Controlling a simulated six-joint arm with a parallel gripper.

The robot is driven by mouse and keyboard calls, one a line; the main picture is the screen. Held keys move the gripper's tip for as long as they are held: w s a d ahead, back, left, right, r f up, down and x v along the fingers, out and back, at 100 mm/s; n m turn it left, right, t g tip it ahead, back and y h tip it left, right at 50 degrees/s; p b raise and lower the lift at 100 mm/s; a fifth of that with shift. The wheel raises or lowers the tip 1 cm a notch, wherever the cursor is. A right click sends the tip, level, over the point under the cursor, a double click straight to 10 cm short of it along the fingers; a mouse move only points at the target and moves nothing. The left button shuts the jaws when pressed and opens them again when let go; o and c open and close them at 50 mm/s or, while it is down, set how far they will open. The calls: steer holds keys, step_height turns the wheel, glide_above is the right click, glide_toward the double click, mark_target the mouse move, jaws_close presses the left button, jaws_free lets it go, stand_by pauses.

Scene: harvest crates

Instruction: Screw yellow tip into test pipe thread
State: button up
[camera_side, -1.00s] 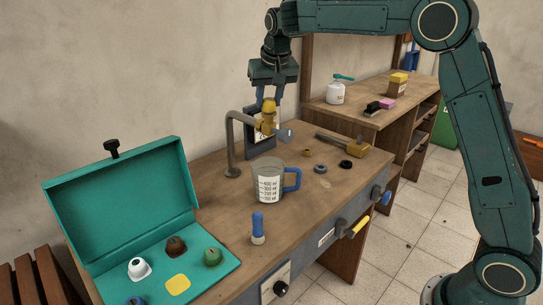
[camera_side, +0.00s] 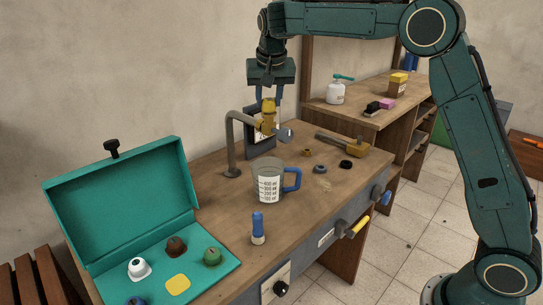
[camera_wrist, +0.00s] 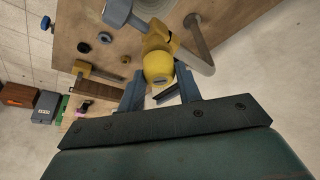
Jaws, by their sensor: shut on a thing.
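My gripper (camera_side: 268,100) points down above the bench and is shut on the yellow tip (camera_side: 269,104). In the wrist view the yellow tip (camera_wrist: 158,68) sits between the two fingers of my gripper (camera_wrist: 160,88). The test pipe (camera_side: 231,150) is a grey bent tube rising from the bench, with a yellow fitting (camera_side: 266,123) and a blue-grey piece at its end. The tip is upright at the top of this fitting and appears to touch it. The thread is hidden, so I cannot tell how deep the tip sits.
A measuring jug (camera_side: 268,182) stands in front of the pipe. An open teal case (camera_side: 120,205) with coloured knobs and a yellow patch is at left. A yellow-headed mallet (camera_side: 345,145) and small rings lie to the right. A blue-capped piece (camera_side: 257,226) stands near the front edge.

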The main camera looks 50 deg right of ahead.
steer(key=shift+m, duration=0.4)
steer(key=shift+m+h, duration=0.3)
steer(key=shift+m, duration=0.2)
steer(key=shift+m+g, duration=0.5)
steer(key=shift+m, duration=0.4)
steer(key=o, duration=0.6)
steer(key=shift+c, duration=0.2)
steer(key=shift+n+t, duration=0.3)
steer(key=shift+n, duration=1)
steer(key=shift+n, duration=0.5)
steer(key=shift+y, duration=0.4)
